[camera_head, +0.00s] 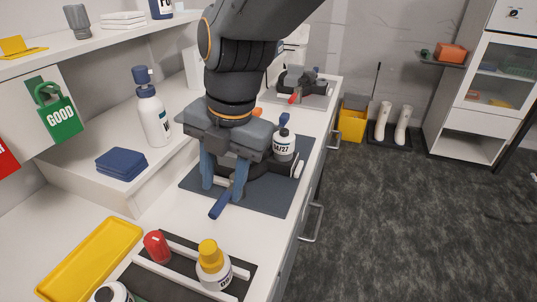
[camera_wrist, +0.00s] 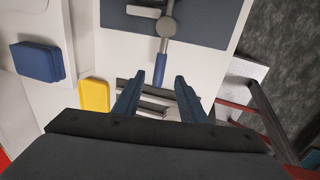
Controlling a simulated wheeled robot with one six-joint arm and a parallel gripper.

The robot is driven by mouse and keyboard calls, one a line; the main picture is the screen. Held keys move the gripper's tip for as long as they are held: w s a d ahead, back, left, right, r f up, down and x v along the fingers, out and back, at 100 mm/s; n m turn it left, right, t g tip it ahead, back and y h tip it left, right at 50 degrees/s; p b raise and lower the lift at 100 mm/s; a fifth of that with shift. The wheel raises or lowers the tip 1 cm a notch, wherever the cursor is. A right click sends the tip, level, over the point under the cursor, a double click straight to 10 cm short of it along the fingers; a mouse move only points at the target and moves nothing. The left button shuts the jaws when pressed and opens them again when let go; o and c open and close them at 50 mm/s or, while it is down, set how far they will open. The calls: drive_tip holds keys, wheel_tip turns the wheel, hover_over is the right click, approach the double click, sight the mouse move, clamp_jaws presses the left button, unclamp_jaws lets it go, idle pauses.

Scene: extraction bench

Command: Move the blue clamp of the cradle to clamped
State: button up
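The blue clamp handle (camera_head: 220,204) sticks out from the front of the dark cradle (camera_head: 268,186) on the dark mat, pointing toward the lower left. In the wrist view the blue handle (camera_wrist: 160,69) hangs from a grey round pivot (camera_wrist: 166,27). The cradle holds a white bottle (camera_head: 284,147) with a blue top; much of the cradle is hidden behind my gripper. My gripper (camera_head: 223,187) is above the cradle, its blue fingers pointing down. In the wrist view my gripper (camera_wrist: 156,80) is open, with the handle's end lined up between the fingertips; whether they touch is unclear.
A yellow tray (camera_head: 92,258), a red-capped item (camera_head: 156,246) and a yellow-capped bottle (camera_head: 213,265) stand nearer. A white blue-capped bottle (camera_head: 153,115) and folded blue cloth (camera_head: 121,164) are at left. A second cradle with a red handle (camera_head: 293,98) stands farther back.

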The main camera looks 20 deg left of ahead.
drive_tip(key=shift+d+r, duration=0.15)
drive_tip(key=shift+r, duration=0.65)
drive_tip(key=shift+d+r, duration=0.15)
drive_tip(key=shift+r, duration=0.65)
